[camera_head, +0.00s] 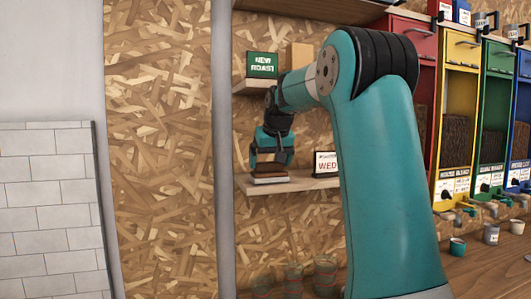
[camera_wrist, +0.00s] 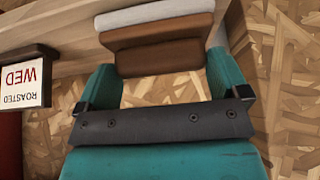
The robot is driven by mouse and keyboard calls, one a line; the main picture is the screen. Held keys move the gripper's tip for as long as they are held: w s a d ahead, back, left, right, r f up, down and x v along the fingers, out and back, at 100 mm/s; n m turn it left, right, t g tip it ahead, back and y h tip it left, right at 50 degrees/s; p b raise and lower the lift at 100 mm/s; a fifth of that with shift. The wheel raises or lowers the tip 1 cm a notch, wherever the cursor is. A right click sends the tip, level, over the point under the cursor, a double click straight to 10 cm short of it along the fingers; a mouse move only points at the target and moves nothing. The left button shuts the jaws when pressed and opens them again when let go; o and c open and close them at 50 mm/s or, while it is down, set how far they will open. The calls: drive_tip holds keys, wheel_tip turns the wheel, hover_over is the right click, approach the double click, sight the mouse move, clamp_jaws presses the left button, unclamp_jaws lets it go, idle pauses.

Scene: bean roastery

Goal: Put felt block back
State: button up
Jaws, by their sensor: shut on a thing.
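The felt block (camera_wrist: 155,48) has a brown wooden body and a pale grey felt layer along one side. My gripper (camera_wrist: 160,72) is shut on its brown part, with one teal finger at each end. In the head view my gripper (camera_head: 271,156) points down at the lower wall shelf (camera_head: 300,184). The felt block (camera_head: 270,174) is below the fingers, at the left part of this shelf. It looks level and at or just above the shelf surface; I cannot tell whether it touches.
A "WED ROASTED" sign (camera_wrist: 24,80) stands to the right of the block on the shelf, also in the head view (camera_head: 325,164). A green "NEW ROAST" sign (camera_head: 262,65) stands on the upper shelf. Coloured bean dispensers (camera_head: 457,100) and cups (camera_head: 458,246) are at the right.

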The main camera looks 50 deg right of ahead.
drive_tip(key=w+d+p, duration=0.1)
drive_tip(key=w, duration=0.1)
drive_tip(key=w+d+p, duration=0.1)
drive_tip(key=shift+w+d+r, duration=0.1)
drive_tip(key=shift+w+r, duration=0.05)
drive_tip(key=shift+w, duration=0.2)
drive_tip(key=shift+s+p, duration=0.2)
drive_tip(key=shift+p, duration=0.45)
drive_tip(key=shift+f, duration=0.45)
drive_tip(key=o, duration=0.5)
drive_tip(key=shift+b, duration=0.35)
drive_tip(key=shift+b, duration=0.35)
